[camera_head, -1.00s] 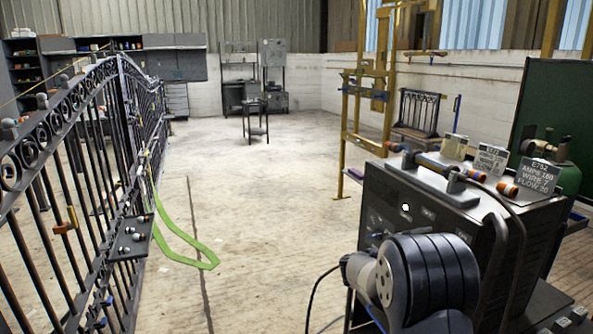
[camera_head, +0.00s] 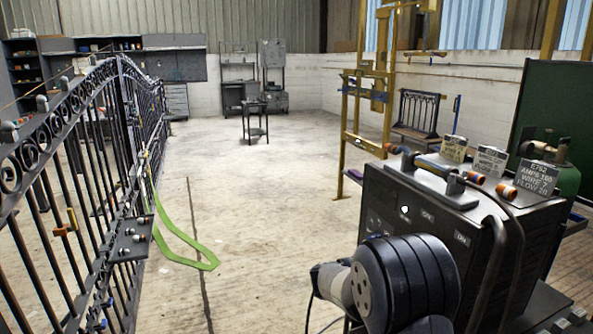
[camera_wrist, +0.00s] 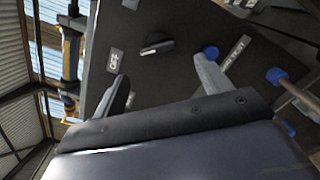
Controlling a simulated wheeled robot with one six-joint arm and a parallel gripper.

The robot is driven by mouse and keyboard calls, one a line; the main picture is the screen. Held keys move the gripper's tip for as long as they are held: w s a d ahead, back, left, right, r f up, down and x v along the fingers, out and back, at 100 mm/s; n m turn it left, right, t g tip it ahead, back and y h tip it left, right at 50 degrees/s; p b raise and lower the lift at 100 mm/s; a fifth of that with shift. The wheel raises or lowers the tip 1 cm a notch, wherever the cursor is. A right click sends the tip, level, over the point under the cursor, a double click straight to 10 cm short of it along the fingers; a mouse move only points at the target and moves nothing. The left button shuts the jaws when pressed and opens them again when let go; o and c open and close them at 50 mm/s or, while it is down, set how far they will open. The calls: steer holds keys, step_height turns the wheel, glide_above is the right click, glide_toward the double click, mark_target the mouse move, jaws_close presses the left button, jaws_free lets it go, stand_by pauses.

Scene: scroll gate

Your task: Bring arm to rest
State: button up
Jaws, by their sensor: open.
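My gripper (camera_wrist: 160,82) shows in the wrist view with its two fingers spread wide and nothing between them. Beyond the fingertips is the dark front panel of the welding machine (camera_wrist: 185,25), with a black knob (camera_wrist: 156,44) and small white labels. I cannot tell the exact gap between fingers and panel. In the head view my arm is folded at the lower right, in front of the welding machine (camera_head: 400,215); the gripper itself is hidden there.
A black scroll gate (camera_head: 100,140) stands along the left, with a small shelf (camera_head: 131,240) and a green strap (camera_head: 185,258) by it. The middle floor is clear.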

steer(key=x, duration=0.7)
steer(key=s+a+m+b, duration=0.2)
steer(key=a+m+b, duration=0.4)
steer(key=m, duration=1)
steer(key=b, duration=0.3)
steer(key=shift+r, duration=0.4)
steer(key=shift+s+a+f, duration=0.1)
steer(key=shift+s+a, duration=0.05)
